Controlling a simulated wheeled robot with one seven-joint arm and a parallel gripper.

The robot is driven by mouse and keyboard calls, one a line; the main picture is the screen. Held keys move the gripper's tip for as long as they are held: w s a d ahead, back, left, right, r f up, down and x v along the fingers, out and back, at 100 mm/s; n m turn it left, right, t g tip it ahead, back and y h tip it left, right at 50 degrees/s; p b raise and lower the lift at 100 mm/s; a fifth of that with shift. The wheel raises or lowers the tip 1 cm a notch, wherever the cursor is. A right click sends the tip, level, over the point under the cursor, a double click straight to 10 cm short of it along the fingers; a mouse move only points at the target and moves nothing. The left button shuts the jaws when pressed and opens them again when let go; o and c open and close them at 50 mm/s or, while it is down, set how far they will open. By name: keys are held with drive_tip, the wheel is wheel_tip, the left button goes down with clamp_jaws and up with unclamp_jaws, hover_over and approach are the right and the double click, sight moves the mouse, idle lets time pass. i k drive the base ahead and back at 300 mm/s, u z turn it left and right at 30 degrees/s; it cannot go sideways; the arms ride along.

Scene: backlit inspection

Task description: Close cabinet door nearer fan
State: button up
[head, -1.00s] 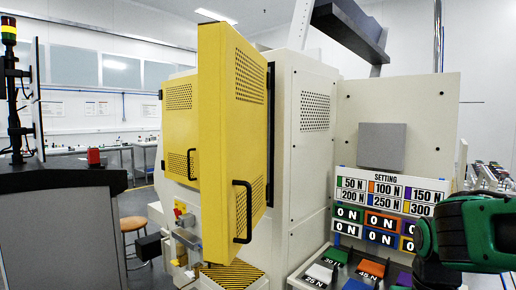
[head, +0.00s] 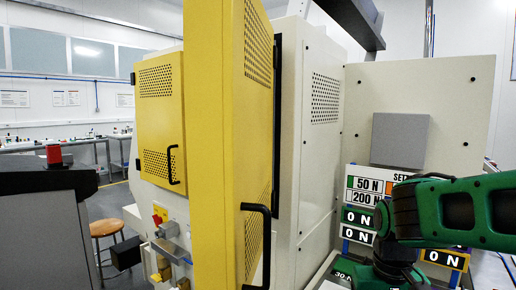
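Two yellow perforated cabinet doors show in the head view. The near door (head: 229,150) stands swung out from the pale machine cabinet (head: 312,120), with its edge towards me. Its black handle (head: 257,245) is on the right-facing side, near the free edge. The far door (head: 160,110) is behind it to the left, with a black handle (head: 173,165). The near door partly hides it, and I cannot tell whether it is fully shut. No fan can be made out. My green arm enters from the right, but my gripper is not visible.
A panel with coloured force labels (head: 372,190) and a grey block (head: 400,140) stand at the right, partly behind my arm. A wooden stool (head: 107,228) and a dark console (head: 45,220) are at the left. Open floor shows between console and machine.

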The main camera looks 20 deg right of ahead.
sight(230, 57)
drive_tip(key=u, duration=0.15)
drive_tip(key=k, duration=1.6)
drive_tip(key=z, duration=0.3)
drive_tip(key=i, duration=1.05)
